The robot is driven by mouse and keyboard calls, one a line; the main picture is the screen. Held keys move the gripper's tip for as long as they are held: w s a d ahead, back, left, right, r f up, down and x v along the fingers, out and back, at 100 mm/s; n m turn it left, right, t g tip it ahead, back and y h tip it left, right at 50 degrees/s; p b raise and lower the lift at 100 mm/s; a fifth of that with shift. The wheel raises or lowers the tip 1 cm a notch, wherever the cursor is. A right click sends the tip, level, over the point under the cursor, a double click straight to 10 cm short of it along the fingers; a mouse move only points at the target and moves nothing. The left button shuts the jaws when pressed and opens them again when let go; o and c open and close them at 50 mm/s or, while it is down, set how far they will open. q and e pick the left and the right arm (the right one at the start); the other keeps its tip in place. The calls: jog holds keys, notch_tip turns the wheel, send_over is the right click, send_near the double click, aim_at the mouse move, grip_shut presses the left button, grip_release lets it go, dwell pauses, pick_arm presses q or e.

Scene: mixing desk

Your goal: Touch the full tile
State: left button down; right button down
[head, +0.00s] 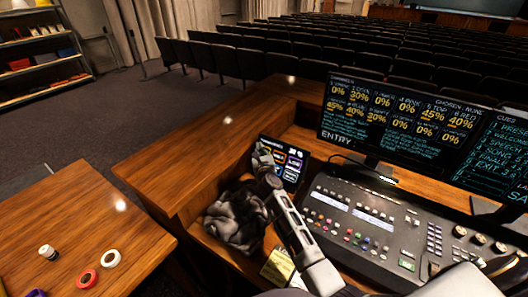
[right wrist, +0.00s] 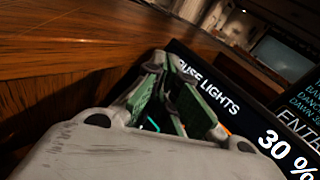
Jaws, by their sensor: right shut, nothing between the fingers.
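A small tilted touch panel (head: 295,163) with coloured tiles stands on the desk left of the monitor in the head view. Its tile labels are too small to read there, so I cannot tell which tile is full. In the right wrist view the panel (right wrist: 235,108) reads "USE LIGHTS", partly cut off, and "30 %". My right gripper (head: 263,154) is shut and empty, in front of the panel's left part. In the right wrist view its fingers (right wrist: 170,88) cover part of the panel. I cannot tell whether they touch it. My left gripper is out of view.
A crumpled dark cloth (head: 233,220) lies below the panel, with a yellow note (head: 278,266) nearby. A lighting console (head: 375,225) and a monitor (head: 400,120) are to the right. Tape rolls (head: 110,259) lie on the left table. Wooden ledges border the desk.

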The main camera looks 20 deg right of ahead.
jog(key=shift+w+d+f, duration=0.25)
jog(key=shift+w+d, duration=0.1)
jog(key=shift+d, duration=0.1)
dwell(1.1)
jog(key=shift+s+a+r, duration=0.1)
jog(key=shift+a, duration=0.05)
dwell(0.4)
jog(key=shift+s+a+r+p, duration=0.2)
jog(key=shift+s+a+p, duration=0.15)
jog(key=shift+p, duration=0.15)
jog(key=shift+a, duration=0.1)
jog(key=s+a+r+p, duration=0.2)
jog(key=a, duration=0.1)
jog(key=shift+s+a+r, duration=0.2)
jog(key=shift+s, duration=0.1)
dwell(0.5)
jog(key=shift+f, duration=0.1)
dwell(0.7)
